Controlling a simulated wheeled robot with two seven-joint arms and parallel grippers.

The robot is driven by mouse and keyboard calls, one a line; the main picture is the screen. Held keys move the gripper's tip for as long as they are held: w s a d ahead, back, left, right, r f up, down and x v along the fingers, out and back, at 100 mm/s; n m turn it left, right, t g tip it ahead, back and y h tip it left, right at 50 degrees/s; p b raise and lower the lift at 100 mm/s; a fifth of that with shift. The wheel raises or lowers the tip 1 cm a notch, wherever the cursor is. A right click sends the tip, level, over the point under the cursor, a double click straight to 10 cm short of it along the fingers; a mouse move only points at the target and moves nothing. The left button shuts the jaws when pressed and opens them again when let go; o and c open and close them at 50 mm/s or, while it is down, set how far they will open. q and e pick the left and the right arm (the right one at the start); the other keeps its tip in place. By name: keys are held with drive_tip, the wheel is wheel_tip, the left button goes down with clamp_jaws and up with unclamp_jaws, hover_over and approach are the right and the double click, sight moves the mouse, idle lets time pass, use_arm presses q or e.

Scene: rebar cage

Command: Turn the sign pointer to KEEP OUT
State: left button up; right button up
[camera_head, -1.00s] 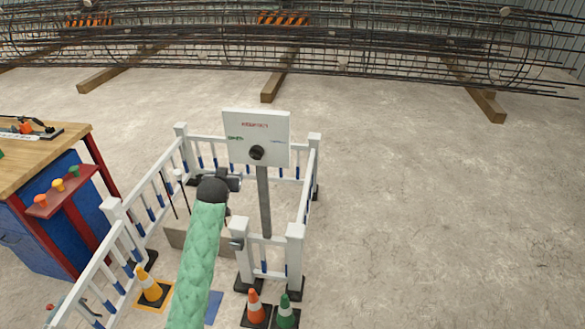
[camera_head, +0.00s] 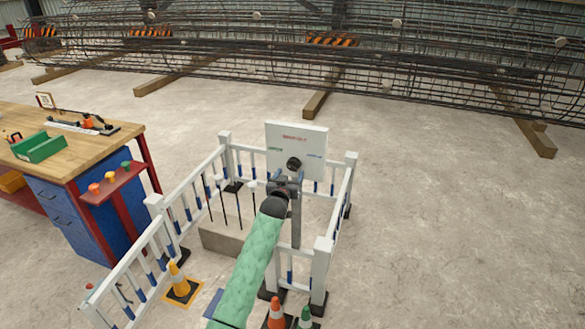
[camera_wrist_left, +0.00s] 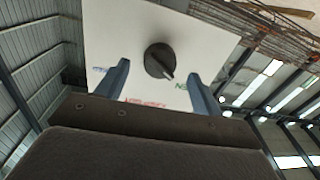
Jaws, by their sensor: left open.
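The white sign board (camera_head: 312,137) stands on a grey post inside the fence, with a dark round pointer knob (camera_head: 294,163) on its face. Small red, green and blue labels surround the knob; their words are too small to read surely. My left gripper (camera_head: 285,180) is open and empty just below and in front of the knob. In the left wrist view the knob (camera_wrist_left: 159,60) shows between and beyond the open fingers (camera_wrist_left: 157,72), apart from them. Its tip points down-right there, between the red label (camera_wrist_left: 145,103) and the green label (camera_wrist_left: 181,86).
A white fence (camera_head: 322,262) surrounds the sign post. Cones, one orange (camera_head: 276,313) and one green (camera_head: 305,318), stand at the front. A workbench (camera_head: 85,150) is on the left, and the rebar cage (camera_head: 400,60) lies behind. The floor at right is clear.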

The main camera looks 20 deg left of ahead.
sight(292, 169)
use_arm(q)
drive_tip(key=w+p, duration=0.1)
drive_tip(key=w, duration=0.2)
drive_tip(key=shift+a+r, duration=0.1)
drive_tip(key=shift+r, duration=0.05)
drive_tip(key=shift+w, duration=0.6)
use_arm(e)
drive_tip(key=f, duration=0.1)
drive_tip(key=s+d, duration=0.1)
drive_tip(key=f, duration=0.1)
drive_tip(key=shift+s+d+f, duration=0.25)
drive_tip(key=shift+s+f, duration=0.1)
drive_tip(key=shift+s, duration=0.05)
use_arm(q)
drive_tip(key=shift+c, duration=0.2)
drive_tip(key=c, duration=0.9)
use_arm(e)
drive_tip(key=shift+s+d, duration=0.1)
drive_tip(key=shift+d, duration=0.05)
